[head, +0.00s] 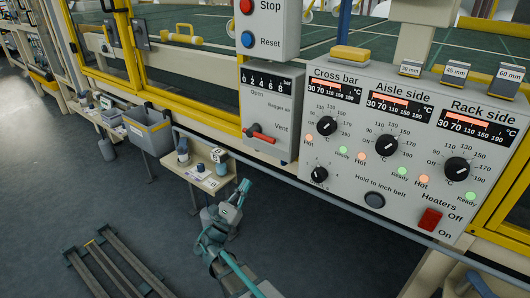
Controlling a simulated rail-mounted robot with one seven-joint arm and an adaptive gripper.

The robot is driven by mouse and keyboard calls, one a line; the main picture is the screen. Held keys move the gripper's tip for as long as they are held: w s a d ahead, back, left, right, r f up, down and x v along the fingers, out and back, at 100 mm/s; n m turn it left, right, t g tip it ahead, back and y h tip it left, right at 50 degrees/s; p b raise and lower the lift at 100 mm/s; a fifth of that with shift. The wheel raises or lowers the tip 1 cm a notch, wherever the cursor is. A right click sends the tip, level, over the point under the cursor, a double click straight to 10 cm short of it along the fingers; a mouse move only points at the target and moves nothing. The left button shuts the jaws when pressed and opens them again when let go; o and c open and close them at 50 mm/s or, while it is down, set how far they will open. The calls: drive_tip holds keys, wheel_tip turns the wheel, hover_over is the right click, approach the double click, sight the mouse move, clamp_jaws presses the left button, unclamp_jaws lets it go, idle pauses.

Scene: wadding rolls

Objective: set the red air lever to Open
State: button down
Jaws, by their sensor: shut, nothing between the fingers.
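The red air lever (262,135) is on the grey air panel (284,97), left of the heater panel. Its handle lies nearly level, tilted slightly down to the right, just below the word "Vent". The word "Open" is higher on the same panel, at its upper left, under a bar gauge (267,83). My gripper (244,184) is low in the middle of the head view, below the lever and apart from it. It looks small and narrow, with its fingers shut and empty.
The heater panel (345,172) with dials and a red switch (430,219) is to the right. The Stop and Reset box (270,32) is above. A small shelf (183,167) with items and a grey bin (148,130) stand left of my gripper.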

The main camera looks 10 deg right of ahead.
sight(258, 136)
idle(0.3)
drive_tip(key=s+a+r+b+x, duration=0.1)
drive_tip(key=r+b+x, duration=0.1)
drive_tip(key=x, duration=1.1)
drive_tip(key=shift+b, duration=0.65)
drive_tip(key=shift+s+a+r, duration=0.1)
drive_tip(key=shift+a+r, duration=0.05)
drive_tip(key=shift+a, duration=0.05)
